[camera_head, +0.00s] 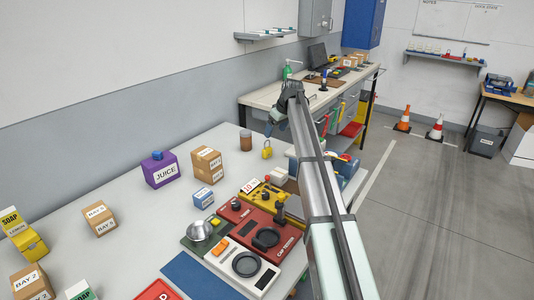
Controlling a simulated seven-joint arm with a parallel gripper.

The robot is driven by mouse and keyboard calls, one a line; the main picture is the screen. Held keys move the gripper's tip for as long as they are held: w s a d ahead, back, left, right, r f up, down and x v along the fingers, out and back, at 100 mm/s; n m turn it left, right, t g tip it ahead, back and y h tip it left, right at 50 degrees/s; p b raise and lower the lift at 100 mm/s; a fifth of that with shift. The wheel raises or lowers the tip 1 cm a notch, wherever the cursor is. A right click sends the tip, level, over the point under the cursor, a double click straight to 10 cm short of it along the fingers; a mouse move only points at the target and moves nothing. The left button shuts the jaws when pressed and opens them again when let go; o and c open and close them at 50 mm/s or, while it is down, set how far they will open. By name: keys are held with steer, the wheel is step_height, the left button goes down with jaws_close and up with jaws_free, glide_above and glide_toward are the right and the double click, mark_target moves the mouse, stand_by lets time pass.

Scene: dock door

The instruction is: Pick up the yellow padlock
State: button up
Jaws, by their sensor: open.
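The yellow padlock (267,153) stands near the far right end of the light grey table, just to the right of a brown jar. My arm reaches across the right side of the view, and my gripper (270,127) is at its far end, above and slightly beyond the padlock. The gripper is open and apart from the padlock. The fingers are small and dark here, and part of the gripper is hidden by my arm.
The brown jar (246,140) stands close to the padlock's left. Cardboard boxes (207,164) and a purple juice box (160,170) stand further left. A yellow device (262,196) and a red tester (268,232) lie nearer. A workbench (262,96) stands behind.

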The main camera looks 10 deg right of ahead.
mark_target(267, 148)
steer(key=x, duration=1.3)
steer(key=shift+w+a, duration=0.15)
steer(key=shift+a, duration=0.05)
steer(key=shift+c, duration=0.3)
steer(key=c, duration=1)
steer(key=shift+c, duration=0.2)
